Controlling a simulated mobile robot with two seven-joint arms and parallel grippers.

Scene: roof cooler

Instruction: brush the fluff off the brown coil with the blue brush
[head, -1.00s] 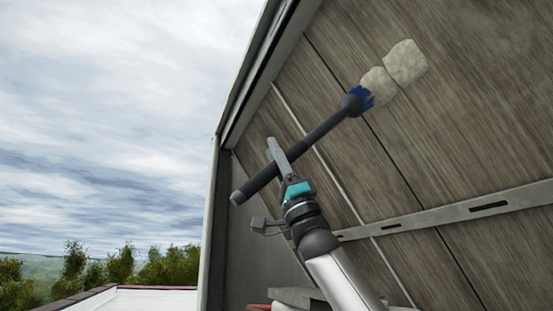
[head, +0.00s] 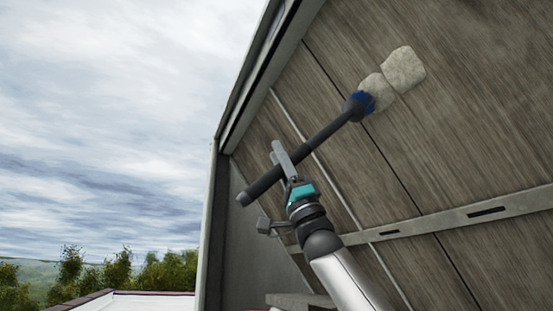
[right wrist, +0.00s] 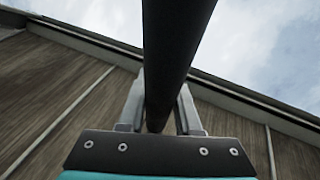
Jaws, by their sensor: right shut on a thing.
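The brown coil (head: 470,110) is a large, slanted, streaked brown panel filling the right of the head view. Two pale tufts of fluff are on it: an upper one (head: 404,69) and a lower one (head: 379,88) beside it. The blue brush (head: 318,138) has a long dark handle and blue bristles, which overlap the lower tuft in the picture. My right gripper (head: 284,165) is shut on the handle near its lower end. In the right wrist view the handle (right wrist: 172,55) runs between the two fingers. My left gripper is not in view.
A grey metal frame (head: 262,75) edges the panel at the left. A slotted metal rail (head: 455,218) crosses the panel's lower part. A grey slab (head: 298,300) shows at the bottom. Open sky lies to the left, above trees and a pale roof (head: 150,304).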

